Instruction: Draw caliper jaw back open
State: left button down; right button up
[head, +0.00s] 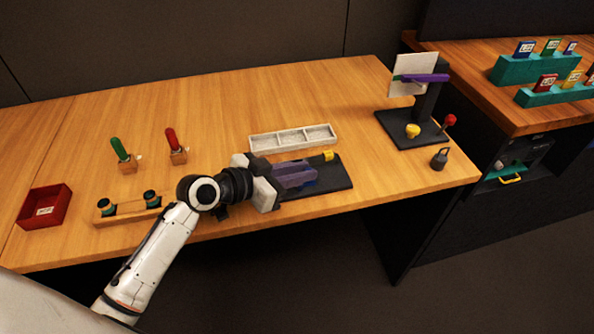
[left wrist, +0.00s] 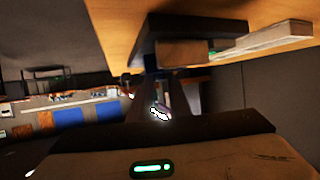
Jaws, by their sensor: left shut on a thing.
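A dark flat base (head: 335,181) lies on the wooden table near its front edge, with a purple-grey piece (head: 296,172) and a yellow end piece (head: 328,156) on it; this looks like the caliper. My left gripper (head: 284,182) reaches it from the left, low over the base, and is shut on the purple-grey piece, which I take for the caliper jaw. The gripper body hides the left end of the base, and the exact contact is hard to see. In the left wrist view the fingers (left wrist: 165,95) are dark and blurred. My right gripper is not in view.
A black stand (head: 415,128) with a white card is at right, beside a small dark weight (head: 439,160). Green and red handles (head: 172,139), a wooden rack and a red bin (head: 44,207) are at left.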

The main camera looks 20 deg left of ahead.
pick_arm(q)
jog(key=c, duration=2.1)
grip_release()
jog(key=shift+d+r, duration=0.1)
jog(key=shift+d, duration=0.05)
jog(key=shift+o, duration=0.5)
jog(key=shift+w+d, duration=0.1)
jog(key=shift+w, duration=0.05)
jog(key=v, duration=0.9)
jog(key=shift+a+b, duration=0.2)
jog(key=shift+b, duration=0.15)
jog(key=shift+s+a+r, duration=0.1)
jog(key=shift+s+a, duration=0.1)
jog(key=shift+s, duration=0.35)
